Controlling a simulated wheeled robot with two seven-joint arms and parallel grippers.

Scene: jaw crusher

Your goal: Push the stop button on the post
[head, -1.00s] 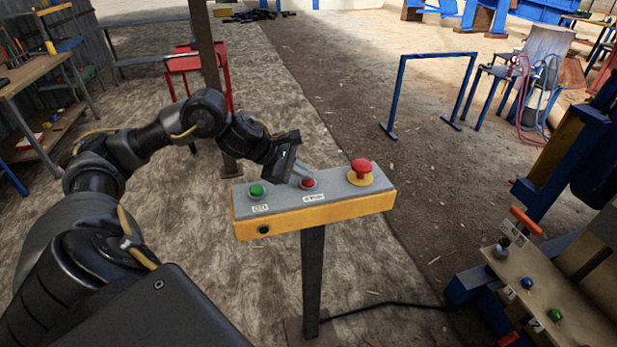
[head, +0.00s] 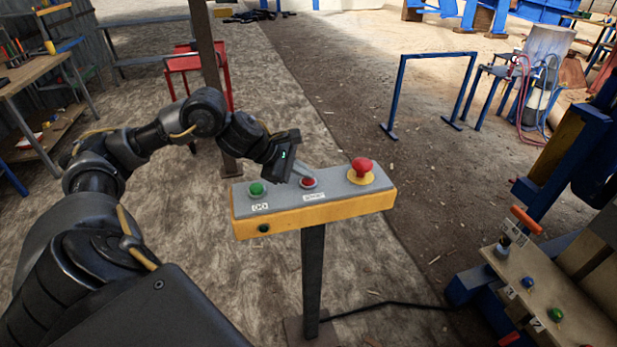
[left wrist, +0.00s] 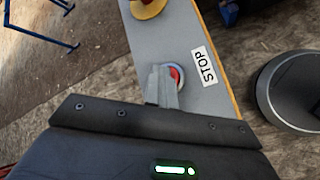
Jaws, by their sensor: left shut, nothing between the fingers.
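The control box (head: 330,196) on the post (head: 312,270) has a grey top and a yellow front. The red stop button (head: 308,182) sits in the middle of its top, in a pale ring. In the left wrist view the stop button (left wrist: 176,76) is beside a label reading STOP (left wrist: 204,66). My left gripper (head: 304,174) is shut and empty, its fingertips right at the button. In the left wrist view the fingers (left wrist: 163,82) cover part of the button. I cannot tell whether they touch it. My right gripper is not in view.
A green button (head: 257,189) is on the box's left end. A red mushroom button (head: 361,168) on a yellow base is at its right end. A bench panel (head: 545,290) with knobs stands at lower right. A black cable (head: 385,304) runs on the ground.

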